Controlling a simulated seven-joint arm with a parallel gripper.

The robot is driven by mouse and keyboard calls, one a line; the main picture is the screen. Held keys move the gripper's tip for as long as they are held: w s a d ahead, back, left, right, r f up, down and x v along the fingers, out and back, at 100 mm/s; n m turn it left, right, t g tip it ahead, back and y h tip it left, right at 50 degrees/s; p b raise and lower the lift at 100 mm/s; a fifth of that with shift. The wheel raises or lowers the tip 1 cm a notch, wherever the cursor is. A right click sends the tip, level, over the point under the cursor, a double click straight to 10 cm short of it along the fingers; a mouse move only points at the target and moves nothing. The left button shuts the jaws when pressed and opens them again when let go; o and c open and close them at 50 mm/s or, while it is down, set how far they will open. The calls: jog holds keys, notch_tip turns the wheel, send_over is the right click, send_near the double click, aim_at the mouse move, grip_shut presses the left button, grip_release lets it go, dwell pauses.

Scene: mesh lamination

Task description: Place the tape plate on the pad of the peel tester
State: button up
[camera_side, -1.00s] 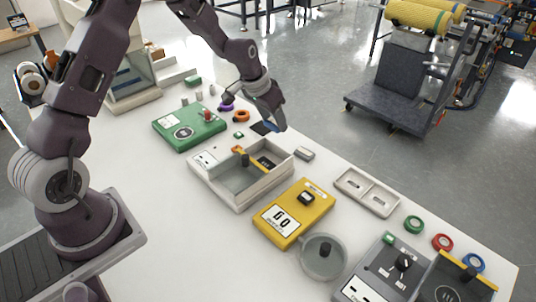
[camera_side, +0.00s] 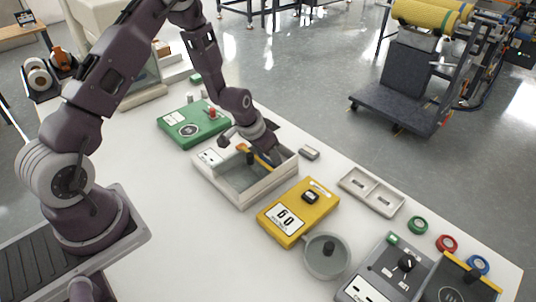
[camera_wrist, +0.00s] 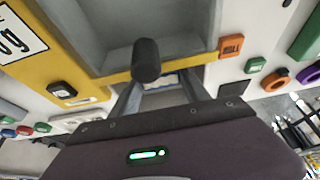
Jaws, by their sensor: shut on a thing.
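My gripper (camera_wrist: 162,92) is low over the rear right part of the grey open tray (camera_side: 236,203), by its yellow bar. Its fingers are apart with a pale flat piece (camera_wrist: 160,80) between them, seemingly the tape plate. The plate is mostly hidden; in the side view my wrist covers it. The yellow bar (camera_wrist: 105,80) with a black knob (camera_wrist: 147,60) lies just ahead of the fingers. I cannot tell whether the plate touches the tray. A grey unit with a dark pad (camera_side: 450,290) and a yellow bar stands at the lower right; I cannot tell which unit is the peel tester.
A yellow box (camera_side: 285,240) with a display stands right of the tray, a green unit (camera_side: 185,140) left of it. A round grey dish (camera_side: 318,262), a two-compartment tray (camera_side: 365,197) and coloured tape rolls (camera_side: 447,244) are further right. The front of the white table is clear.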

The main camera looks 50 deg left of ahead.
jog(key=shift+f, duration=0.1)
jog(key=o, duration=1.1)
jog(key=v, duration=1.2)
jog(key=s+d+r, duration=0.3)
jog(key=s+r, duration=0.1)
jog(key=r, duration=0.5)
jog(key=s+d+r, duration=0.1)
jog(key=s+r, duration=0.2)
jog(key=s, duration=0.4)
jog(key=s+d+r, duration=0.1)
jog(key=s+r, duration=0.3)
jog(key=s, duration=0.3)
jog(key=s+d+r+t, duration=0.1)
jog(key=s+r, duration=0.2)
jog(key=s, duration=0.4)
jog(key=shift+d+r, duration=0.2)
jog(key=shift+d, duration=0.2)
jog(key=shift+s, duration=0.1)
